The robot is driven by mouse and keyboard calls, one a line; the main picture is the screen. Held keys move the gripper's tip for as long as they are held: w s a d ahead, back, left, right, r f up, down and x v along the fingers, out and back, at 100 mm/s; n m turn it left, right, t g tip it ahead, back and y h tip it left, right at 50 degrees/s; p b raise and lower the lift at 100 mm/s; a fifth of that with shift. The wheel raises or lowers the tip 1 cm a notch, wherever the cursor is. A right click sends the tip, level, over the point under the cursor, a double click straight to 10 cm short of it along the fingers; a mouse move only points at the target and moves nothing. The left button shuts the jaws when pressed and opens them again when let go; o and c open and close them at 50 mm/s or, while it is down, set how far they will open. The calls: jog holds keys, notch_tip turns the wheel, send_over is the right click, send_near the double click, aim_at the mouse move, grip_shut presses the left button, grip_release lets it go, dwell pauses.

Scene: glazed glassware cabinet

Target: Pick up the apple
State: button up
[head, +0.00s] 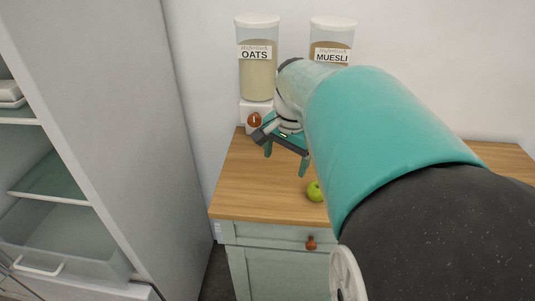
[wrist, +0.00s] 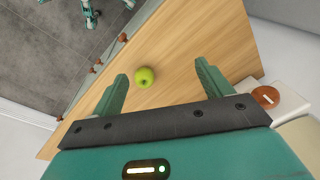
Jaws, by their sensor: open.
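A green apple (head: 315,191) sits on the wooden counter top near its front edge, partly beside my arm in the head view. In the wrist view the apple (wrist: 145,77) lies beyond the fingertips, between the lines of the two fingers and nearer the left one. My gripper (head: 286,172) is open and empty above the counter, left of the apple and farther back in the head view. Both fingers of my gripper (wrist: 162,70) show apart in the wrist view, with nothing between them. The apple is apart from the fingers.
The counter (head: 250,190) is largely bare around the apple. An oats dispenser (head: 257,72) and a muesli dispenser (head: 331,42) stand at the back wall, close to my gripper and arm. An open fridge (head: 75,190) stands at left. Part of the counter is hidden behind my arm.

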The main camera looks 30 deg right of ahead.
aim_at(317, 187)
jog(key=d+f+m+g+y, duration=0.1)
jog(key=d+f+m, duration=0.1)
jog(key=d+m, duration=0.35)
jog(key=d+f+m+y, duration=0.1)
jog(key=d+f+m, duration=0.1)
jog(key=d, duration=0.6)
jog(key=f, duration=0.4)
jog(key=a+f, duration=0.1)
jog(key=f, duration=0.8)
jog(key=shift+s+a+f, duration=0.15)
jog(key=shift+s+f, duration=0.05)
jog(key=shift+s, duration=0.1)
jog(key=c, duration=1.1)
